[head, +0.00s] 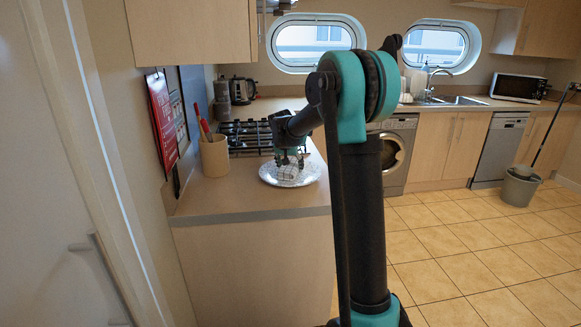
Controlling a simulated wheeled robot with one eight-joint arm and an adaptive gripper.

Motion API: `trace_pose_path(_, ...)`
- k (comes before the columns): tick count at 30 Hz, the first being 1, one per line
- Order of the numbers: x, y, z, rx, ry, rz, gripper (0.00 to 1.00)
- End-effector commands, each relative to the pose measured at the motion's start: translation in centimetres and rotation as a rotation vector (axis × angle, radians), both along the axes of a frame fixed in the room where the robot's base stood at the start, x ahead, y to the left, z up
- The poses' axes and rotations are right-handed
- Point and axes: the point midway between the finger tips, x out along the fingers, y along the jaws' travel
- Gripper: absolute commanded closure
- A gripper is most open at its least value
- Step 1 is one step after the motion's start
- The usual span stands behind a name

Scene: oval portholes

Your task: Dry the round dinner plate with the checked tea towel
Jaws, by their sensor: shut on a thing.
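The round dinner plate (311,172) is pale with a speckled look and lies flat on the near end of the worktop. The checked tea towel (288,173) is a small light bundle with dark lines, low over the middle of the plate. My gripper (287,162) points down above the plate and is shut on the towel. The towel appears to touch the plate's surface, though its underside is hidden. My arm comes in from the right and hides part of the worktop behind the plate.
A utensil pot (214,157) with red-handled tools stands left of the plate. A gas hob (245,136) lies behind it, with a kettle (243,90) farther back. A grey bucket (519,187) stands on the floor at right.

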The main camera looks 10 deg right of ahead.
Motion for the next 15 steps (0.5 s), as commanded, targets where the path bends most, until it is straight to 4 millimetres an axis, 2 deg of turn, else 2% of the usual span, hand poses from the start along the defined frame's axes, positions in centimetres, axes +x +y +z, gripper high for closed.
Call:
trace_pose_path(5, -0.26, 0.57, -0.21, 0.000, 0.001, 0.000, 0.62)
trace_pose_path(15, 0.17, -0.42, 0.16, 0.000, 0.001, 0.000, 0.62)
